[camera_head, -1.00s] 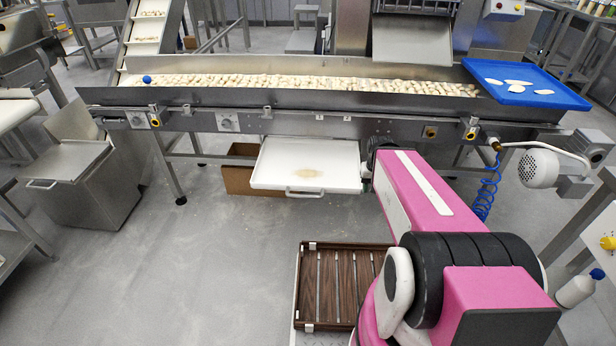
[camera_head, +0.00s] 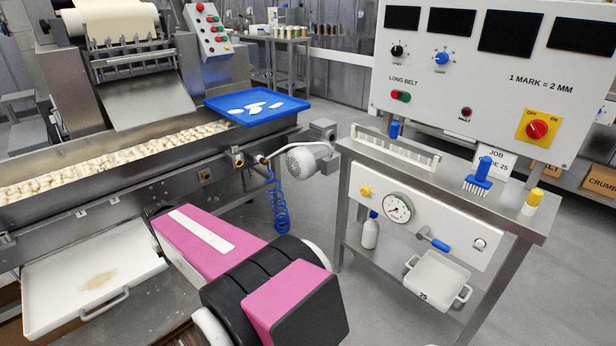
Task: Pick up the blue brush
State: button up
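The blue brush (camera_head: 480,176) stands on the steel top of the side bench at the right, blue handle up and pale bristles down. It stands in front of a white card marked JOB. My pink and black arm reaches from the bottom of the picture toward the conveyor, well to the left of the brush. My gripper does not show; the far end of the arm is cut from sight behind its own links.
The bench (camera_head: 440,178) also bears a white slotted rack (camera_head: 396,147), a small blue-topped item (camera_head: 394,130) and a yellow-capped white bottle (camera_head: 532,202). A control panel (camera_head: 480,80) rises behind.

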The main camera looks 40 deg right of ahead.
aim_at(477, 184)
jog(key=z, duration=3.4)
jog(key=u, duration=1.3)
jog(key=l+u, duration=0.1)
jog(key=u, duration=0.4)
jog(key=l+u, duration=0.1)
jog(key=u, duration=0.85)
jog(key=k+u, duration=0.15)
jog(key=u, duration=0.35)
jog(key=k+l+u, duration=0.15)
jog(key=k, duration=0.25)
jog(key=k+l+u, duration=0.15)
jog(key=k, duration=0.3)
jog(key=k+z, duration=0.2)
jog(key=z, duration=0.2)
jog(key=k+l+z, duration=0.2)
jog(key=z, duration=0.2)
